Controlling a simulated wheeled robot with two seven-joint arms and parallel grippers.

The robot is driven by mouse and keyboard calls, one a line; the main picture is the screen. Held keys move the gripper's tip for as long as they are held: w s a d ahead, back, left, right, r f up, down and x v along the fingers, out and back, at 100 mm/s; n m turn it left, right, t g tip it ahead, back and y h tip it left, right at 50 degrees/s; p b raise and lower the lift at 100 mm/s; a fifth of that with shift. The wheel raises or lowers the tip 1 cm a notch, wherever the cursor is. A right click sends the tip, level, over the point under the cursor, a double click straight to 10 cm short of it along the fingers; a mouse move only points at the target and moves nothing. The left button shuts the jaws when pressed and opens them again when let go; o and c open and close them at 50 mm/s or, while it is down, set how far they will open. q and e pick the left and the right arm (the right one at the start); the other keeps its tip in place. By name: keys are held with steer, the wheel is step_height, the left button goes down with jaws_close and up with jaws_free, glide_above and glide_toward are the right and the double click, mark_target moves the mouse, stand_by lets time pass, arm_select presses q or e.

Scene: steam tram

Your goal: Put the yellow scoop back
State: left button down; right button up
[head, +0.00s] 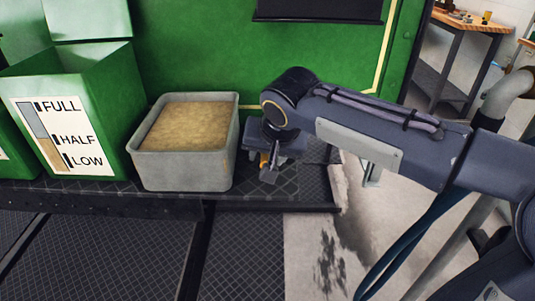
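My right gripper (267,170) points down over the dark ledge, just right of the grey sand bin. Its arm comes in from the right and hides part of it. A small yellow-orange patch (263,159) shows at its fingers; I cannot tell whether this is the yellow scoop. Whether the fingers are open or shut is not clear. No whole scoop can be made out. My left gripper is out of view.
The grey bin (188,172) full of sand stands on the ledge (100,198). Left of it is a green box (110,100) with a FULL/HALF/LOW label. A green wall rises behind. A workbench (470,22) stands far right.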

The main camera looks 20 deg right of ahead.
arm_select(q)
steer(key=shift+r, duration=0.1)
arm_select(e)
steer(key=shift+r, duration=0.1)
steer(key=a+p+v, duration=0.1)
steer(key=p+v, duration=0.2)
steer(key=v, duration=0.9)
steer(key=s+d+f+n+y, duration=0.15)
steer(key=s+d+f, duration=0.25)
steer(key=s+f, duration=0.55)
steer(key=s+d+f+n+y, duration=0.15)
steer(key=s+d+f, duration=0.25)
steer(key=s+f, duration=0.5)
arm_select(q)
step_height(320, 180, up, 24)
steer(key=p, duration=2)
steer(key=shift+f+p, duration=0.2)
steer(key=shift+p, duration=0.2)
arm_select(e)
step_height(320, 180, up, 20)
steer(key=w, duration=0.1)
steer(key=shift+w+f+m, duration=0.2)
steer(key=shift+f+m, duration=0.05)
steer(key=shift+m, duration=0.05)
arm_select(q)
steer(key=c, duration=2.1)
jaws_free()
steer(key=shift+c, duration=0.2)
